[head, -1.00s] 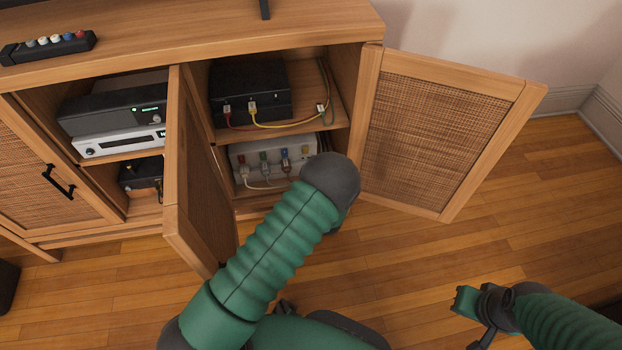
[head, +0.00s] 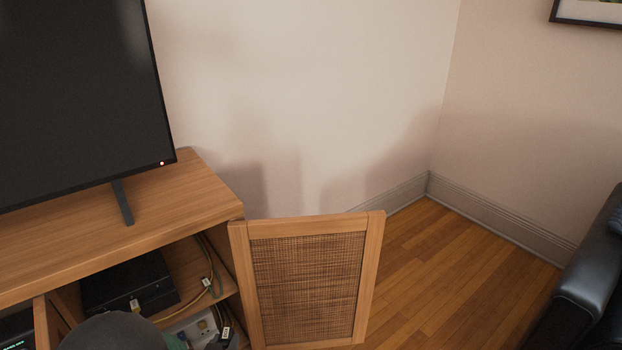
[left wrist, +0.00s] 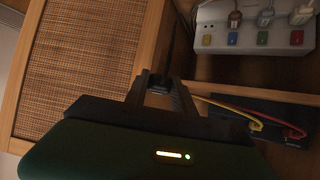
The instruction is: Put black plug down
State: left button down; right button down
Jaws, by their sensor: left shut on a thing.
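My left gripper (left wrist: 161,88) shows in the left wrist view, its two dark fingers closed around a small dark thing, which fits the black plug (left wrist: 160,99). The plug is hard to make out against the fingers and shadow. The gripper is in front of the open cabinet, between the woven door and the shelves. My right gripper is out of view.
The black box (head: 128,284) sits on the upper shelf with cables. The woven door (head: 308,285) stands open. A television (head: 80,100) stands on top. Floor (head: 430,270) is clear right of the door.

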pick_arm(q)
jog(key=shift+s+d+r+h+p, duration=0.15)
jog(key=shift+s+r, duration=0.1)
jog(key=shift+r, duration=0.15)
jog(key=shift+s+d+r+h+p, duration=0.1)
jog(key=shift+s+d+r+p, duration=0.1)
jog(key=shift+r, duration=0.25)
jog(key=shift+s+d+r+h+p, duration=0.15)
jog(key=shift+s+r, duration=0.1)
jog(key=shift+r, duration=0.15)
notch_tip(320, 180, up, 37)
jog(key=p, duration=3.7)
send_over(229, 336)
jog(key=s, duration=0.2)
jog(key=shift+s+f, duration=0.15)
jog(key=shift+s, duration=0.05)
